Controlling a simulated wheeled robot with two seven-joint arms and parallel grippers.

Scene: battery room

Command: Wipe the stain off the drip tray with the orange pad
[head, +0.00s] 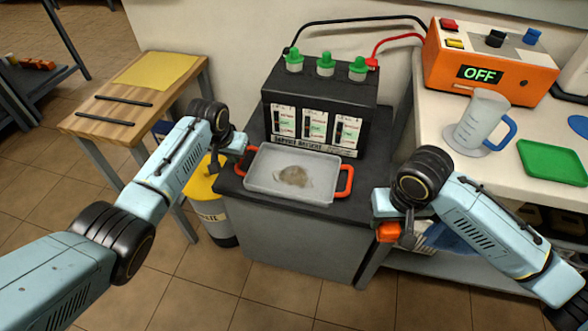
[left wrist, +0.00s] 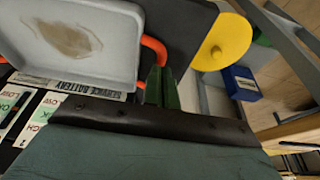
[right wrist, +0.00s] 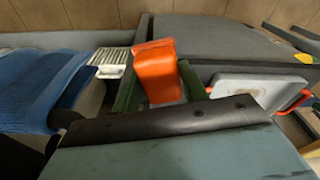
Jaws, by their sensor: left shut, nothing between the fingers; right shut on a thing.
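The drip tray (head: 262,186) is a shallow grey-white tray with red-orange handles on the dark cabinet top. A brown stain (head: 294,176) lies in its middle; it also shows in the left wrist view (left wrist: 62,38). My left gripper (left wrist: 160,88) is shut and empty beside the tray's left handle (left wrist: 153,48); I cannot tell whether it touches the handle. My right gripper (right wrist: 158,90) is shut on the orange pad (right wrist: 155,70). In the head view the pad (head: 388,232) hangs to the right of the tray, clear of it and partly hidden by the gripper.
A black battery (head: 322,98) with green caps stands directly behind the tray. An orange charger (head: 480,62) reading OFF, a clear jug (head: 482,118) and a green tray (head: 553,162) are on the right bench. A yellow-lidded bin (head: 208,200) and a wooden table (head: 125,115) stand left.

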